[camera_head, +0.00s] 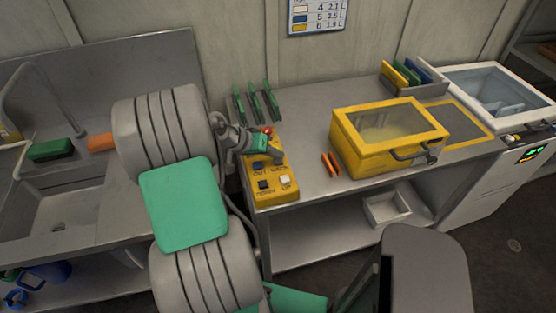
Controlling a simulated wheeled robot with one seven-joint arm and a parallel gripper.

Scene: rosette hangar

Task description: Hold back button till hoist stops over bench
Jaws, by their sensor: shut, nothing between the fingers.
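A yellow control box (270,194) sits at the left front edge of the steel bench (315,196). Its top carries dark buttons, one of them at the lower left (264,184), a pale button (285,181) at the lower right, and a red knob (268,131) at the far end. The labels are too small to read, so I cannot tell which is the back button. No hoist is in view.
A yellow case (377,158) with a clear lid stands on the bench, with orange-handled tools (331,164) beside it. Green upright pieces (254,102) stand behind the box. A white cooler (500,90) is at the right, a sink (68,212) at the left.

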